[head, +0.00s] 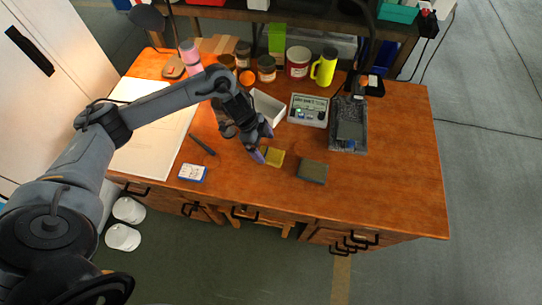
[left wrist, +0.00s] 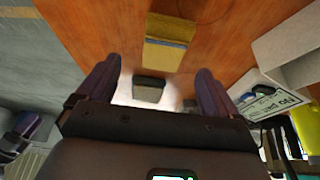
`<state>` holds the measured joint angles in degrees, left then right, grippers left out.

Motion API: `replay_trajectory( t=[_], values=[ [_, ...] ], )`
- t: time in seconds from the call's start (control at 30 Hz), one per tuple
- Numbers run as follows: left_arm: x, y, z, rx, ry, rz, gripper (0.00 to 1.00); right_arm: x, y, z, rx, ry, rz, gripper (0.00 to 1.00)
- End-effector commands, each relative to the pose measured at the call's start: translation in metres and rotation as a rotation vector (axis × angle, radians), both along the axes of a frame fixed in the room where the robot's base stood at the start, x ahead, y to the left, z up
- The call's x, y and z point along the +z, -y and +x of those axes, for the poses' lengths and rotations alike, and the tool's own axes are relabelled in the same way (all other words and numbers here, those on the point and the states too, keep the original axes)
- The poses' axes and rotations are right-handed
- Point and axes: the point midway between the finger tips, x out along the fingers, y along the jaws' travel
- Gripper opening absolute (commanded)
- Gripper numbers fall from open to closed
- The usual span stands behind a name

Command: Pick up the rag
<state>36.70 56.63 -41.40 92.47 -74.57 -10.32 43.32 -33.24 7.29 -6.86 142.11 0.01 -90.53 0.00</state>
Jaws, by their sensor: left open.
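A small flat yellow piece (head: 274,157), which looks like the rag, lies on the wooden bench near its front middle. In the left wrist view the yellow piece (left wrist: 168,42) lies ahead of the fingertips, roughly between their lines. My left gripper (head: 264,144) is open and empty, just beside the yellow piece on its left and back side in the head view. Its two purple fingers (left wrist: 156,75) stand apart with nothing between them touching. I cannot tell the exact height above the bench.
A dark grey-green block (head: 312,171) lies right of the rag. A white tray (head: 267,108), a meter box (head: 308,110) and a dark fixture (head: 349,125) stand behind. A blue-white box (head: 193,172) and a dark stick (head: 201,145) lie left. The front right bench is clear.

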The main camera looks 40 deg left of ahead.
Motion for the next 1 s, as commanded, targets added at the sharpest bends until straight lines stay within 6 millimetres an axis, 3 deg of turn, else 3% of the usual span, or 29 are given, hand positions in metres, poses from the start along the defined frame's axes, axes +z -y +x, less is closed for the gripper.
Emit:
replay_trajectory(
  t=[0.5,0.77,1.0],
  values=[
    [-0.049,0.009,0.009,-0.001,0.0,0.0,0.94,-0.015,-0.003,0.0,-0.007,0.0,0.011,0.52],
    [-0.052,0.01,0.01,-0.001,0.001,0.001,0.94,-0.015,-0.003,0.0,-0.007,0.0,0.011,0.52],
    [-0.051,0.01,0.01,-0.001,0.001,0.001,0.58,-0.015,-0.002,0.0,-0.004,0.0,0.007,0.52]
  ],
)
